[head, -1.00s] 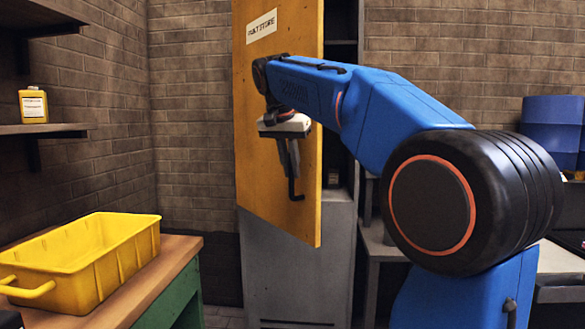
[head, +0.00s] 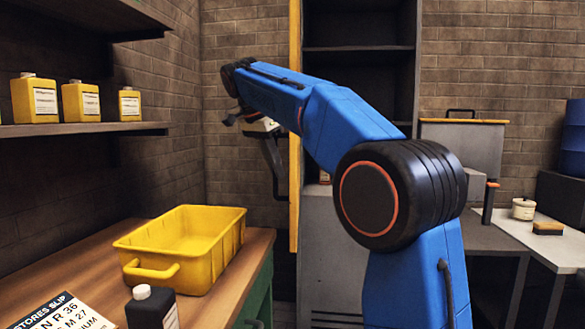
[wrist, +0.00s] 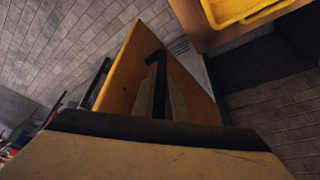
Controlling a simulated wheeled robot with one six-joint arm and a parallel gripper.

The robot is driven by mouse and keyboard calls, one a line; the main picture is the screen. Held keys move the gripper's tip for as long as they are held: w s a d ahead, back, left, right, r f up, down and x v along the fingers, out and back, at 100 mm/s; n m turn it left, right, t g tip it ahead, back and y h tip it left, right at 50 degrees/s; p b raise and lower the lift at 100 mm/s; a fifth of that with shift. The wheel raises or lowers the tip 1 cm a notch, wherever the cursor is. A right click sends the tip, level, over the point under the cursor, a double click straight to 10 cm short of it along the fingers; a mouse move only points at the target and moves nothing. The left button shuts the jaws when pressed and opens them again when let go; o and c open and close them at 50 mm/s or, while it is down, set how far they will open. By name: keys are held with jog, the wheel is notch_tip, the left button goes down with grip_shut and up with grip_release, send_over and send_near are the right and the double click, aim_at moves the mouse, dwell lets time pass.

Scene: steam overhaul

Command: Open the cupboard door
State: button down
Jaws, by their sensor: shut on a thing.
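The cupboard door (head: 295,130) is an orange-yellow panel, seen nearly edge-on in the head view and standing out from the cupboard (head: 360,75). The cupboard's dark inside and shelves show to its right. My gripper (head: 270,150) is on the left side of the door, shut on the dark door handle (head: 278,184), whose lower end shows below the jaws. In the wrist view, the door (wrist: 124,75) rises behind the dark handle (wrist: 155,58). The exact contact of the jaws is hard to see.
A yellow tray (head: 188,270) stands on the bench (head: 235,262) at left, near a dark bottle (head: 152,308). Yellow containers (head: 80,102) stand on a wall shelf. A grey table (head: 490,238) is at right. My arm crosses in front of the cupboard.

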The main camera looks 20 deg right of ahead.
jog(key=shift+w+a+m, duration=0.2)
jog(key=shift+w+a, duration=0.35)
jog(key=shift+a, duration=0.2)
jog(key=shift+w+a+m, duration=0.2)
jog(key=shift+w+a, duration=0.35)
jog(key=shift+a, duration=0.2)
jog(key=c, duration=1.8)
grip_release()
jog(key=shift+d, duration=0.1)
jog(key=shift+o, duration=0.2)
jog(key=s+a+r, duration=0.1)
jog(key=s+a, duration=0.1)
jog(key=a, duration=1)
jog(key=shift+s, duration=0.25)
jog(key=shift+a, duration=0.15)
